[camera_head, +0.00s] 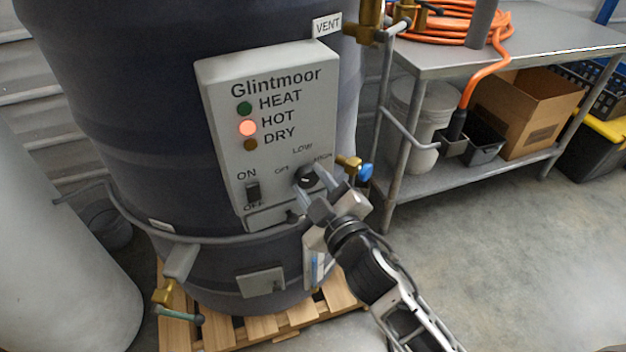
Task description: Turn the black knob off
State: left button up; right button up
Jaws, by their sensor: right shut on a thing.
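The black knob (306,176) sits at the lower right of the grey control panel (225,100), among the labels OFF, LOW and HIGH. My right gripper (312,186) is at the panel with its fingers closed around the knob, hiding part of it. The knob's exact pointing direction is hard to make out. On the panel, the HOT light (248,128) glows orange-red, while the HEAT light is dark green and the DRY light dark brown. A black ON/OFF switch (253,192) is at the lower left of the panel. My left gripper is not in view.
The panel is on a large dark hopper (110,100) on a wooden pallet (290,322). A brass valve with a blue handle (365,171) sticks out just right of the knob. A metal bench (480,50) with an orange hose (440,22) stands at right. The floor at lower right is clear.

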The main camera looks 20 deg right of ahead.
jog(key=shift+n, duration=0.6)
jog(key=o, duration=1)
jog(key=shift+s, duration=0.45)
jog(key=s+b, duration=0.1)
jog(key=s, duration=0.4)
jog(key=s+d+b, duration=0.1)
jog(key=s, duration=0.4)
jog(key=s+d+b, duration=0.1)
jog(key=s, duration=0.4)
jog(key=shift+d, duration=0.1)
